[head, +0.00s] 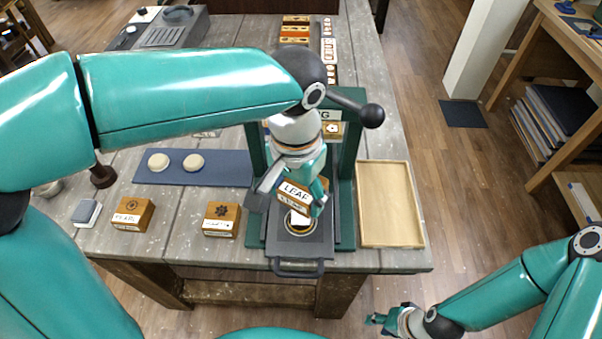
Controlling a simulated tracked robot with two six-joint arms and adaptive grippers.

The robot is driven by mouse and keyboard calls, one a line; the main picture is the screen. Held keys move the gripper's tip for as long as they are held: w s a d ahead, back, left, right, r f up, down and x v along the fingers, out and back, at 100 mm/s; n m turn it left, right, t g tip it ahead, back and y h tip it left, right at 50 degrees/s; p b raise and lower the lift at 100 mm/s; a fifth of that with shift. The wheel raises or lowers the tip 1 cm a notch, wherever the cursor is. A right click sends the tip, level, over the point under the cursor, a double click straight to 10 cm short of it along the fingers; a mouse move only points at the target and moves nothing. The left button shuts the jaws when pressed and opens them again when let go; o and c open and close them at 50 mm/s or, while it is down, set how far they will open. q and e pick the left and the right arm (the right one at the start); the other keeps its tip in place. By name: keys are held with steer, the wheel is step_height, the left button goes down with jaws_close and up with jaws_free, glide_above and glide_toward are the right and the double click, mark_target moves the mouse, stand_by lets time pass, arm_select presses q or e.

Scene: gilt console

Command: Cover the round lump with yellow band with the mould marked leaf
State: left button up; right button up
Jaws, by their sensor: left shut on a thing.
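My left gripper (318,190) is shut on a wooden block, the mould marked LEAF (296,193). It holds the mould tilted, above the press's dark sliding plate (290,249). Under the mould, a pale lump (300,219) shows inside a ring with a yellowish edge; the mould hides part of it, and I cannot tell if they touch. The green press frame (348,170) stands around the gripper. My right gripper (379,319) is low in front of the table, away from the mould; its finger opening is too small to judge.
Two wooden moulds (132,214) (221,219) stand left of the press. Two pale round lumps (158,161) (193,161) lie on a blue mat (222,170). An empty wooden tray (416,205) is right of the press. The press lever with a black knob (372,116) sticks out above.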

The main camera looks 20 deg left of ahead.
mark_target(296, 223)
arm_select(q)
steer(key=shift+s+a+f+b, duration=0.1)
steer(key=shift+s+f+b, duration=0.05)
steer(key=shift+f+b, duration=0.2)
step_height(296, 223, down, 4)
steer(key=b, duration=0.4)
steer(key=shift+f, duration=0.25)
steer(key=shift+f+b, duration=0.35)
steer(key=shift+f, duration=0.25)
stand_by(0.4)
steer(key=shift+f, duration=0.6)
stand_by(0.9)
stand_by(0.8)
steer(key=o, duration=1.2)
steer(key=shift+o, duration=0.2)
